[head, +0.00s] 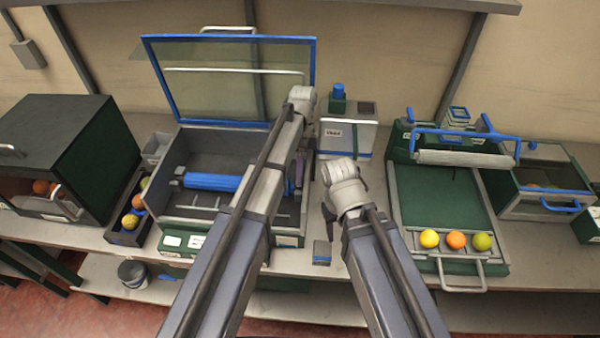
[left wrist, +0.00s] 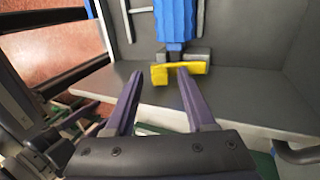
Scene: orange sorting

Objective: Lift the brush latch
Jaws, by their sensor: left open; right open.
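The yellow brush latch (left wrist: 190,67) shows in the left wrist view at the end of the blue brush roller (left wrist: 174,22). In the head view the blue brush roller (head: 208,182) lies across the inside of a grey box with its lid raised; the latch is hidden there, behind my left arm. My left gripper (head: 299,178) is at the right end of the box. In the left wrist view its fingers (left wrist: 158,78) are open and empty, with the latch just beyond the tips, a little to the right. My right gripper (head: 328,212) is open and empty, right of the box.
The box's blue-framed glass lid (head: 235,80) stands open behind. A green tray (head: 437,195) with three fruits is at the right. A dark cabinet (head: 65,140) and a narrow bin of fruit (head: 124,220) are at the left. A small block (head: 321,252) lies near the front edge.

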